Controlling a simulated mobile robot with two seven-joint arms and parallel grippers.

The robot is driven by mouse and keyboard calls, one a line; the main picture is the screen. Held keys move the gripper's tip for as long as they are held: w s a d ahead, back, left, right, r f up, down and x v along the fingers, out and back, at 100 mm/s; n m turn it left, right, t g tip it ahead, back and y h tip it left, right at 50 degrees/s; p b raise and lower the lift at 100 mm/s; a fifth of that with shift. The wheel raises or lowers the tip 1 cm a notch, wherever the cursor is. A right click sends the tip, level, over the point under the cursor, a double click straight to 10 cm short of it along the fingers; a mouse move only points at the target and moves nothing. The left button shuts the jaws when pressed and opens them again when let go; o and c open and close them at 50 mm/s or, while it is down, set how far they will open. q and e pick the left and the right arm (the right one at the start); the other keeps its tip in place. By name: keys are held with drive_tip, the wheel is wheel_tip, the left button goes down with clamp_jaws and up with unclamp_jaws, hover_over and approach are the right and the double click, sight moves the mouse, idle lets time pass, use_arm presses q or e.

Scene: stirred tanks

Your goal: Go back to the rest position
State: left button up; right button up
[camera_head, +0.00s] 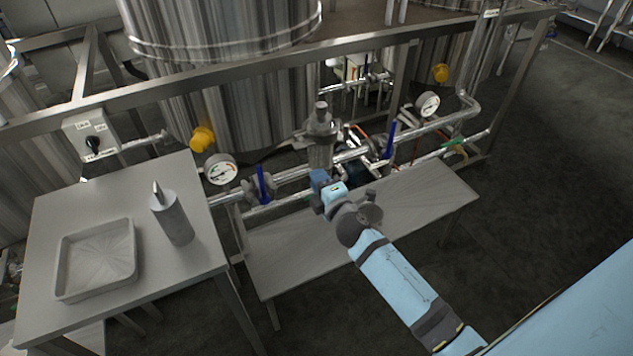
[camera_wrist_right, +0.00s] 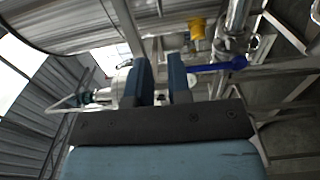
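My right gripper (camera_head: 319,189) is in front of the pipework, over the back edge of the low grey bench (camera_head: 425,208). In the right wrist view its two dark blue fingers (camera_wrist_right: 162,72) stand apart with an empty gap between them. A blue valve handle (camera_wrist_right: 218,64) shows just right of the fingers in that view; I cannot tell whether it touches them. My right arm reaches in from the lower right. My left gripper is not in view.
Pipes with blue handles (camera_head: 263,184) (camera_head: 390,140) and gauges (camera_head: 221,169) (camera_head: 427,104) run below the steel tanks (camera_head: 230,70). A left table (camera_head: 120,205) bears a tray (camera_head: 60,262) and a steel bottle (camera_head: 172,218). Open floor (camera_head: 540,150) lies right.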

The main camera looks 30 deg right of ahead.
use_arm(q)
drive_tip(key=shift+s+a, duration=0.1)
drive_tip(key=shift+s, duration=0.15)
use_arm(e)
drive_tip(key=shift+s, duration=0.25)
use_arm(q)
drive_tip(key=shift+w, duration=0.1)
use_arm(e)
drive_tip(key=s+a+f+m+g+y, duration=0.15)
drive_tip(key=s+a+f+m, duration=0.3)
drive_tip(key=s, duration=0.45)
drive_tip(key=s+a+f+m+g+y, duration=0.1)
drive_tip(key=s+a+f+m+g, duration=0.2)
drive_tip(key=s+m, duration=0.4)
drive_tip(key=s+a+f+m+g+y, duration=0.2)
drive_tip(key=s+a+f+m+g, duration=0.15)
drive_tip(key=s, duration=0.65)
use_arm(q)
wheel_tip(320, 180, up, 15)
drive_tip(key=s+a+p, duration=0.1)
drive_tip(key=p, duration=1.7)
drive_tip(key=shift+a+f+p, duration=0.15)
drive_tip(key=shift+p, duration=0.2)
use_arm(e)
wheel_tip(320, 180, up, 15)
drive_tip(key=d+t, duration=0.1)
drive_tip(key=shift+s+d+h, duration=0.15)
drive_tip(key=shift+s+h, duration=0.1)
drive_tip(key=shift+h, duration=0.1)
